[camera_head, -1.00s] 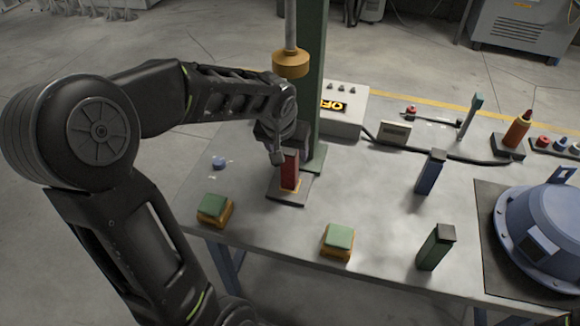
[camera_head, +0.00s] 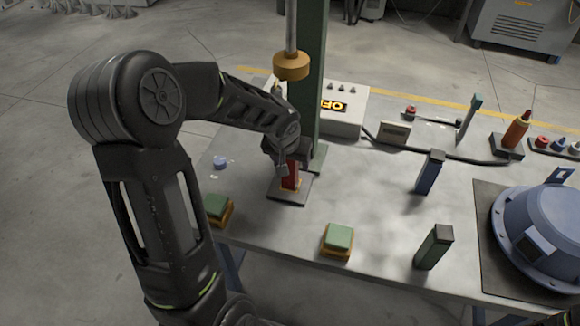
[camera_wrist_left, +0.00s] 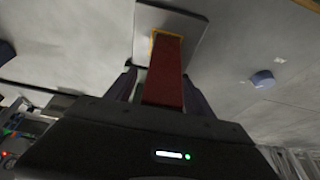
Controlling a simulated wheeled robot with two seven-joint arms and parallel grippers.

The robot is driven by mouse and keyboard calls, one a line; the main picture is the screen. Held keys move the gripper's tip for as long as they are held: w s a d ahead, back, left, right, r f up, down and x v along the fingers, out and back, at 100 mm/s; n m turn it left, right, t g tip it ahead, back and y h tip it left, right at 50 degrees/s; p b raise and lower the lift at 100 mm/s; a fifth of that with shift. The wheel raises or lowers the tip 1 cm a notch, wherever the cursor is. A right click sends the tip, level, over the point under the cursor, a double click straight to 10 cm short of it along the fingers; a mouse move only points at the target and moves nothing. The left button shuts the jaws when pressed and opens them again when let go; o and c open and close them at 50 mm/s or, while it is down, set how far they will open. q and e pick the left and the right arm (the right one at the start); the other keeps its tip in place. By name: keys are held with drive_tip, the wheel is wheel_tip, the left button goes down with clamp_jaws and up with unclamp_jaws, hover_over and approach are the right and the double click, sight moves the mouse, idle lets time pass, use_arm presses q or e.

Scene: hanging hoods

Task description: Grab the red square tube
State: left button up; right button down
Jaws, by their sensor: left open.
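The red square tube (camera_head: 290,177) stands upright on a dark base plate (camera_head: 288,197) with a yellow edge around its foot, near the table's left part. My left gripper (camera_head: 281,166) is open at the tube's upper part. In the left wrist view the red tube (camera_wrist_left: 166,75) reaches in between the two dark fingers, one on each side of it. The tube's upper end is hidden behind the gripper body there. Whether the fingers touch the tube cannot be told. My right gripper is not in view.
A green column (camera_head: 308,100) stands just behind the tube, with an orange-collared rod (camera_head: 291,66) hanging above. Two green-topped orange blocks (camera_head: 338,238) sit in front. A blue tube (camera_head: 430,173) and a dark green tube (camera_head: 434,247) stand to the right. A control box (camera_head: 342,108) is behind.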

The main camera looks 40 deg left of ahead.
use_arm(q)
drive_tip(key=shift+c, duration=0.3)
clamp_jaws()
idle(0.7)
drive_tip(key=shift+r, duration=0.1)
